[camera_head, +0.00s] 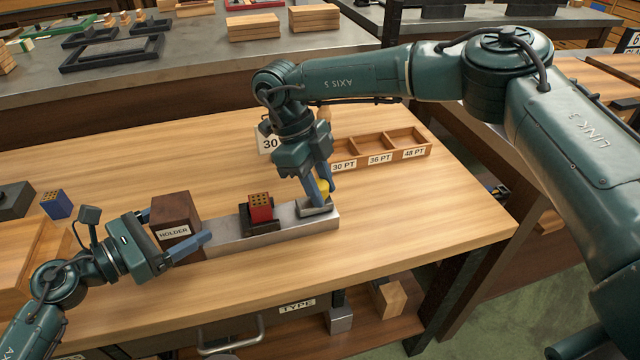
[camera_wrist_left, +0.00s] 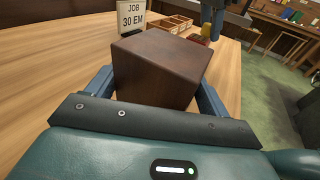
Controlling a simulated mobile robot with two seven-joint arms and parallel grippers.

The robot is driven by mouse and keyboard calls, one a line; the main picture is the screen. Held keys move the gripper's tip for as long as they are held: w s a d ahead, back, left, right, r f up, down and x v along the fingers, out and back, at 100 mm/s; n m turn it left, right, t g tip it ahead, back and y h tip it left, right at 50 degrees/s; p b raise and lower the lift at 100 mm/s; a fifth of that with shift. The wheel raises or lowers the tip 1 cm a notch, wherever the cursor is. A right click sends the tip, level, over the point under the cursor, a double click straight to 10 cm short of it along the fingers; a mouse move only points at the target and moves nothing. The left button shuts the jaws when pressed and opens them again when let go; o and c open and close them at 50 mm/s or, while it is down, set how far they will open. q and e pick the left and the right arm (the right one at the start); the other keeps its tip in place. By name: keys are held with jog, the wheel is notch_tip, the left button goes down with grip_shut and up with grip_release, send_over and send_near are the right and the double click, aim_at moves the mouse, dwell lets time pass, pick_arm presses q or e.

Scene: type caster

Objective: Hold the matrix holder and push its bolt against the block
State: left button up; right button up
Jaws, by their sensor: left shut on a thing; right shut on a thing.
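The matrix holder, a dark brown block labelled HOLDER (camera_head: 175,210), stands at the left end of a grey metal bed (camera_head: 228,228). My left gripper (camera_head: 178,230) is shut on it, a finger on each side; the left wrist view shows the block (camera_wrist_left: 155,68) between the fingers. A red block with gold dots (camera_head: 261,206) sits in a black seat (camera_head: 262,226) midway along the bed. My right gripper (camera_head: 322,192) points down at the bed's right end, shut on a part with a yellow piece (camera_head: 323,187) between the fingers, likely the bolt. The fingers partly hide it.
A wooden tray (camera_head: 385,152) marked 30 PT, 36 PT and 48 PT lies behind the right gripper. A job card (camera_head: 268,143) stands behind the bed; it reads JOB 30 EM in the left wrist view (camera_wrist_left: 131,17). A blue block (camera_head: 56,205) lies far left. The table's front right is clear.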

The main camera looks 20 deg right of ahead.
aim_at(299, 214)
jog(key=shift+c, duration=0.8)
jog(key=a, duration=0.6)
jog(key=shift+s, duration=0.15)
jog(key=o, duration=0.9)
jog(key=shift+c, duration=0.2)
jog(key=shift+o, duration=0.3)
jog(key=shift+d, duration=0.1)
jog(key=shift+r, duration=0.15)
jog(key=v, duration=1.1)
jog(key=shift+w+r, duration=0.25)
jog(key=shift+r, duration=0.05)
